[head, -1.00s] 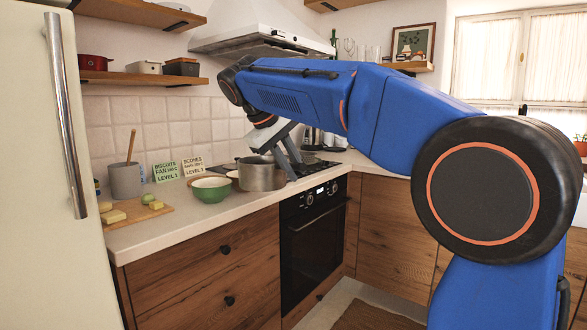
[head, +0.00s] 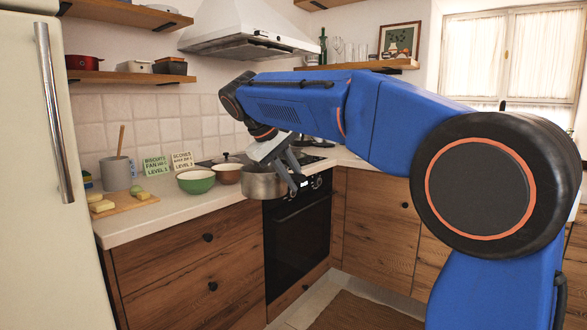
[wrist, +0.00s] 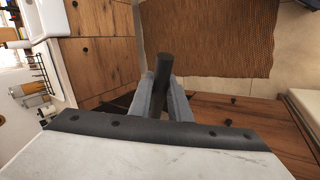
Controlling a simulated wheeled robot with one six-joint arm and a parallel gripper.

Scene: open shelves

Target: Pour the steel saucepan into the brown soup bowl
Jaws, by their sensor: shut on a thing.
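The steel saucepan (head: 262,184) is level in the head view, in front of the counter's front edge near the oven. My gripper (head: 297,176) is shut on its handle, on the pan's right side. In the wrist view my gripper (wrist: 163,84) has the dark handle (wrist: 164,66) between its fingers; the pan's body is not seen there. The brown soup bowl (head: 227,175) stands upright on the counter, just left of and behind the saucepan. What is inside the pan and the bowl cannot be seen.
A green bowl (head: 196,183) stands left of the brown bowl. Two recipe cards (head: 185,160), a grey utensil pot (head: 117,173) and a cutting board (head: 124,204) with food are further left. Another pot (head: 226,158) is on the stove behind. Clear counter lies in front of the bowls.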

